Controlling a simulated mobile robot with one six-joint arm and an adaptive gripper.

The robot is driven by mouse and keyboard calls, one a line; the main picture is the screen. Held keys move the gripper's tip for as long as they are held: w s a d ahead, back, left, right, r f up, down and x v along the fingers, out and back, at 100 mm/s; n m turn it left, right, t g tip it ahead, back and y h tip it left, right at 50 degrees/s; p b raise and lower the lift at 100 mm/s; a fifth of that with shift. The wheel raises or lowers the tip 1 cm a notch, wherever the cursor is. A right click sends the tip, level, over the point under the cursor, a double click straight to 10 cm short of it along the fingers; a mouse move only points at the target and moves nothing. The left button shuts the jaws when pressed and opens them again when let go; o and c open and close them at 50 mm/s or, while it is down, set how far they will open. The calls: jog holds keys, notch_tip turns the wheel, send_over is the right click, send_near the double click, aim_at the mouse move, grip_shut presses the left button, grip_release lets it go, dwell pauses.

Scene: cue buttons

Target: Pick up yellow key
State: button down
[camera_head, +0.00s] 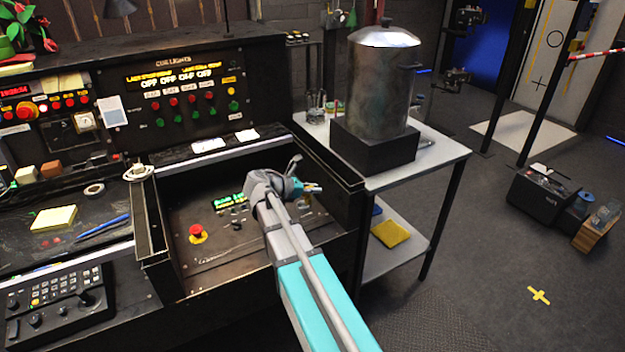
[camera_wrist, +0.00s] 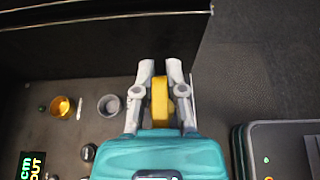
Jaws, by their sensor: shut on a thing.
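The yellow key (camera_wrist: 160,100) shows in the wrist view as a yellow block between the two grey fingers of my gripper (camera_wrist: 160,72). The fingers are closed on its sides. In the camera_head view my gripper (camera_head: 309,188) is over the right side of the recessed console panel (camera_head: 190,270), near its right wall. The key is too small and too covered to make out there. The wrist view does not show clearly whether the key touches the panel.
In the wrist view a yellow ring (camera_wrist: 62,107) and a grey ring (camera_wrist: 108,105) sit on the panel left of my gripper. A dark wall (camera_wrist: 100,50) runs beyond the fingers. A red button (camera_head: 197,231) is on the panel. A metal pot (camera_head: 382,85) stands on the side table.

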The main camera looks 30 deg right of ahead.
jog(key=shift+s+a+r+p, duration=0.2)
jog(key=shift+s+r, duration=0.1)
jog(key=shift+s, duration=0.35)
jog(key=shift+s+a+r+p, duration=0.2)
jog(key=shift+s+r, duration=0.1)
jog(key=shift+s, duration=0.3)
jog(key=shift+w, duration=0.1)
